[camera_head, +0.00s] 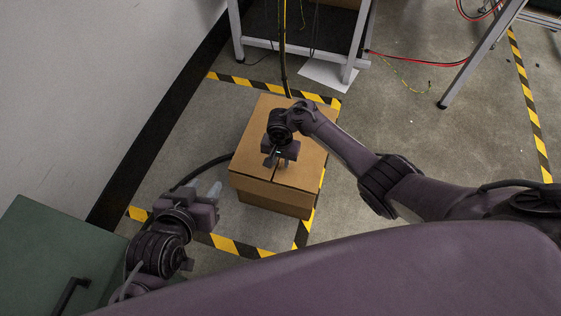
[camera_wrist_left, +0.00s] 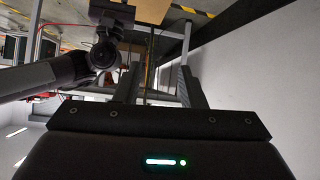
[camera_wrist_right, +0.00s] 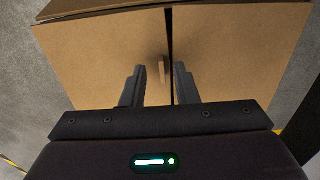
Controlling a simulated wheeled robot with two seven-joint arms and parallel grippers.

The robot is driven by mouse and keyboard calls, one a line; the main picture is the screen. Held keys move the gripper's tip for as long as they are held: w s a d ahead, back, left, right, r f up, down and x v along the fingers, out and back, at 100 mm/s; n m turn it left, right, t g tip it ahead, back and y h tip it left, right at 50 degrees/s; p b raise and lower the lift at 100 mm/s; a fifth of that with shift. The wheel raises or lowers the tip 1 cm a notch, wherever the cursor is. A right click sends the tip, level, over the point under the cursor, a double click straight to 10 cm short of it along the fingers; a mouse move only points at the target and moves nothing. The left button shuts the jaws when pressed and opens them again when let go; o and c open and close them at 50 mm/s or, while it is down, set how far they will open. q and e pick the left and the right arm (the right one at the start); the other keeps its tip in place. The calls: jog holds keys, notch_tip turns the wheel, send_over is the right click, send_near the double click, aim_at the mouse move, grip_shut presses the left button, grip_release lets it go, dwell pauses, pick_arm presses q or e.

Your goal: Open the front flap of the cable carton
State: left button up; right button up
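The brown cable carton (camera_head: 248,152) stands on the floor, its top flaps lying flat with a seam between them. My right gripper (camera_head: 274,158) is over the carton's top, fingers pointing down. In the right wrist view, the right gripper (camera_wrist_right: 161,85) has its fingers apart near the dark seam of the carton (camera_wrist_right: 225,50). A small light-brown tab (camera_wrist_right: 162,69) shows between the fingertips; contact cannot be told. My left gripper (camera_head: 215,190) is left of the carton, apart from it. In the left wrist view, the left gripper (camera_wrist_left: 160,82) has its fingers apart with nothing between them.
Yellow-black floor tape (camera_head: 235,246) surrounds the carton. A grey-legged table (camera_head: 355,45) stands behind it. A dark cable (camera_head: 195,172) runs along the floor left of the carton. A green cabinet (camera_head: 55,245) is at lower left. The floor right of the carton is clear.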

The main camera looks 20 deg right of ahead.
pick_arm(q)
jog(key=shift+w+d+r+t+h, duration=0.15)
jog(key=shift+w+r+t, duration=0.3)
jog(key=shift+r, duration=0.25)
jog(key=shift+w+d+r+t+h, duration=0.15)
jog(key=shift+w+r+t, duration=0.25)
jog(key=shift+r, duration=0.3)
pick_arm(e)
jog(key=shift+f, duration=0.35)
pick_arm(q)
jog(key=shift+a, duration=0.1)
pick_arm(e)
grip_shut()
